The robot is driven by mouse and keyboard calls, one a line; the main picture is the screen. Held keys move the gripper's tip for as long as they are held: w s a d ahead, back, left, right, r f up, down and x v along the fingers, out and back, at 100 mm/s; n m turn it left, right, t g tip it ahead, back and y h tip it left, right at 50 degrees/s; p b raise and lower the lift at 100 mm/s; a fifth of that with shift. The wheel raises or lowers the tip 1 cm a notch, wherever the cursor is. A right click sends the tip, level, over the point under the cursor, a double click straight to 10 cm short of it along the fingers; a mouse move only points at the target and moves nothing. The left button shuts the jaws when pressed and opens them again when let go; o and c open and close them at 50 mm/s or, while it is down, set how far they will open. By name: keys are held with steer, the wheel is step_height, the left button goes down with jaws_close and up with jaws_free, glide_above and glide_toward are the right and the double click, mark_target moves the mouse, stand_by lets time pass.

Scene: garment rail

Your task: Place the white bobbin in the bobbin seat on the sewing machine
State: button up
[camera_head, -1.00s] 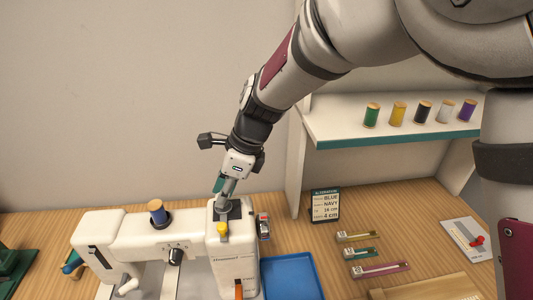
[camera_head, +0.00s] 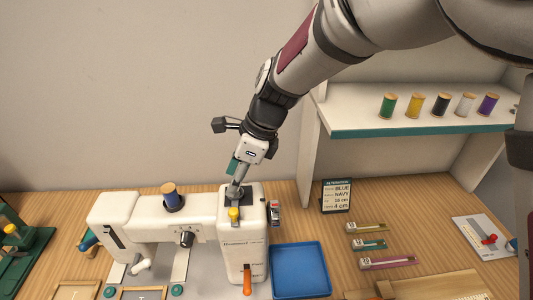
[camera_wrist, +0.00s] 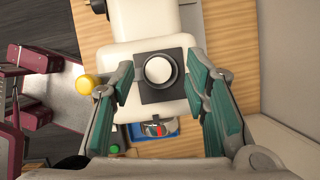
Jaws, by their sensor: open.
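The white sewing machine (camera_head: 205,215) stands on the wooden table. On its right end is a dark square bobbin seat (camera_wrist: 177,92), also seen in the head view (camera_head: 249,194). In the wrist view the white bobbin (camera_wrist: 159,70) shows as a round white top inside a dark ring, centred on this seat. My gripper (camera_wrist: 161,84) is open, its teal-padded fingers to either side of the bobbin with gaps. In the head view my gripper (camera_head: 236,190) is over the seat and hides most of the bobbin.
A yellow knob (camera_head: 234,214) is beside the seat, and a blue spool (camera_head: 170,197) stands farther left on the machine. A blue tray (camera_head: 300,269) lies right of the machine. A shelf (camera_head: 430,129) with several spools is at the back right.

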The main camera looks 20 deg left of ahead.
steer(key=v, duration=1.2)
steer(key=w+d+r+n+t, duration=0.1)
steer(key=d+r+n+t, duration=0.3)
steer(key=d, duration=0.9)
steer(key=s+d+n+t+h, duration=0.1)
steer(key=s+d+n, duration=0.4)
steer(key=d, duration=0.8)
steer(key=s+d+n+t+h, duration=0.2)
steer(key=s+d+n, duration=0.3)
steer(key=d, duration=0.9)
steer(key=s+h, duration=0.1)
steer(key=s, duration=0.2)
steer(key=shift+f, duration=0.25)
